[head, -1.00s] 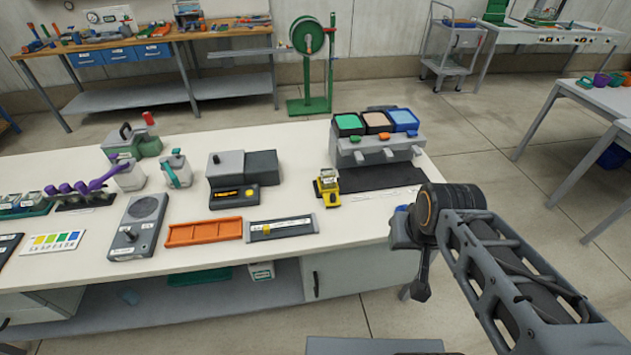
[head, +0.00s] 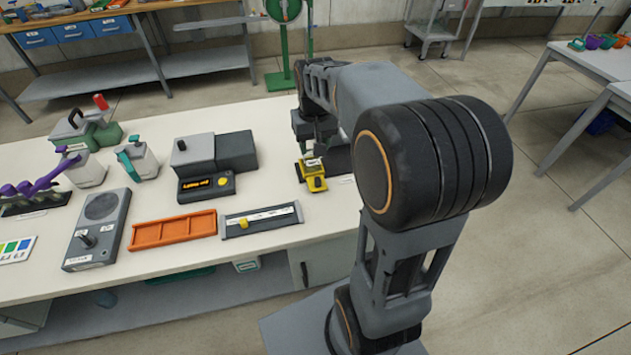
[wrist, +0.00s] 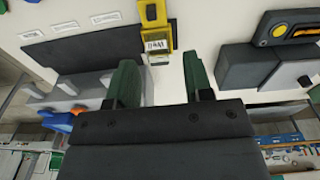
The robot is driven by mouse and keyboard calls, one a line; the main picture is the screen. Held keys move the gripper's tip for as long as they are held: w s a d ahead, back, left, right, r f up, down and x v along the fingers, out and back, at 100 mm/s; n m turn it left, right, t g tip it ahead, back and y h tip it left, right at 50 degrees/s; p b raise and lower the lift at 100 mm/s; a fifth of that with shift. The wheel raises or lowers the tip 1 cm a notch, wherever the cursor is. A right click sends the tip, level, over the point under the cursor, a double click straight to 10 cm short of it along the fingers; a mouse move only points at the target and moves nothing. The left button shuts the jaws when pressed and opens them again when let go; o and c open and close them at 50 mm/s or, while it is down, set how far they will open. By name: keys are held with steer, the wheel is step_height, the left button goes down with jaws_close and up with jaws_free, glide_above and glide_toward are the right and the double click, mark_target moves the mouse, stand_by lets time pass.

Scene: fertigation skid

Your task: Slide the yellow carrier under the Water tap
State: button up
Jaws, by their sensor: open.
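The yellow carrier (head: 315,180) stands on the white table just below my gripper (head: 315,135) in the head view. In the wrist view the carrier (wrist: 155,20), with a white label on its end, lies just ahead of the gap between my green fingers (wrist: 160,78). The fingers are apart and nothing is between them. The grey tap unit (wrist: 65,98) is at the left of the wrist view beside a dark track (wrist: 95,50); my arm hides most of it in the head view. I cannot tell which tap is Water.
A dark grey device with an orange display (head: 207,187) stands left of the carrier, and also at the right of the wrist view (wrist: 285,30). An orange tray (head: 172,230) and a grey slider panel (head: 262,219) lie nearer the front edge. White table is clear around the carrier's front.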

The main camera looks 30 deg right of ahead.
steer(key=shift+g, duration=0.4)
steer(key=w+d+f, duration=0.1)
steer(key=f, duration=0.4)
steer(key=w+f+b, duration=0.1)
steer(key=f, duration=0.5)
steer(key=w+d+f, duration=0.1)
steer(key=f, duration=0.5)
steer(key=shift+w+d+b, duration=0.2)
steer(key=shift+d+b, duration=0.1)
steer(key=shift+b, duration=0.05)
steer(key=shift+c, duration=0.3)
jaws_close()
